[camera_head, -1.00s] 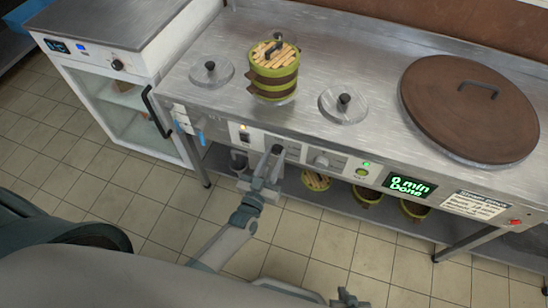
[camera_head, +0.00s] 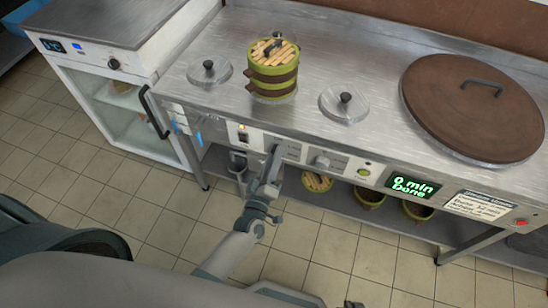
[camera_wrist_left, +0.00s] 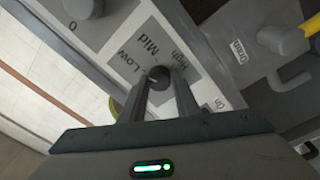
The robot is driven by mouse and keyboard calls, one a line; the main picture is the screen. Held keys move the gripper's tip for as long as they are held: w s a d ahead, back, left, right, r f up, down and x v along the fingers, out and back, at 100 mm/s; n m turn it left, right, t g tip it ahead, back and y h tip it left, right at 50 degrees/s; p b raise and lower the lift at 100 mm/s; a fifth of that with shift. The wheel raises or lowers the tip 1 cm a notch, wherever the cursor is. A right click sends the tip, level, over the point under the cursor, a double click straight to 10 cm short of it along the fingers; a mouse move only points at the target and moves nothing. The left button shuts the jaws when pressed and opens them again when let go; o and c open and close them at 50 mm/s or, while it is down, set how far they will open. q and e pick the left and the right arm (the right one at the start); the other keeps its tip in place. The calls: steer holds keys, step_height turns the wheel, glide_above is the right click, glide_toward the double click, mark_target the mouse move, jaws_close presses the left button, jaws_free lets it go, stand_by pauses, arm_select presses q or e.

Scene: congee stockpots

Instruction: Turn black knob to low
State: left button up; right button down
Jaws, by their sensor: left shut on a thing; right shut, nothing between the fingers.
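My left gripper (camera_head: 274,158) is at the front control panel of the steel counter, and its fingers meet the panel. In the left wrist view its fingertips (camera_wrist_left: 166,84) are shut on the black knob (camera_wrist_left: 158,72), which shows as a small dark round end between them. Which label the knob points to cannot be told. In the head view the gripper hides the knob.
A display (camera_head: 412,185) reads "0 min Done". A green steamer (camera_head: 272,84) and a large brown lid (camera_head: 472,118) stand on the counter. Tiled floor lies in front.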

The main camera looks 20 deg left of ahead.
arm_select(q)
steer(key=shift+f+n, duration=0.1)
steer(key=shift+n, duration=0.6)
arm_select(e)
steer(key=shift+s+d, duration=0.1)
steer(key=shift+d, duration=0.25)
arm_select(q)
steer(key=o, duration=1)
steer(key=shift+o, duration=0.2)
steer(key=s+f+b, duration=0.1)
steer(key=s+b, duration=0.1)
steer(key=s, duration=1.5)
steer(key=shift+s+d+f, duration=0.15)
steer(key=shift+s+f, duration=0.05)
arm_select(e)
steer(key=s+d+g, duration=0.1)
steer(key=s+f, duration=0.1)
steer(key=shift+s+d+g+h, duration=0.3)
steer(key=shift+s+d+g, duration=0.05)
steer(key=shift+s+g, duration=0.05)
steer(key=shift+w, duration=0.15)
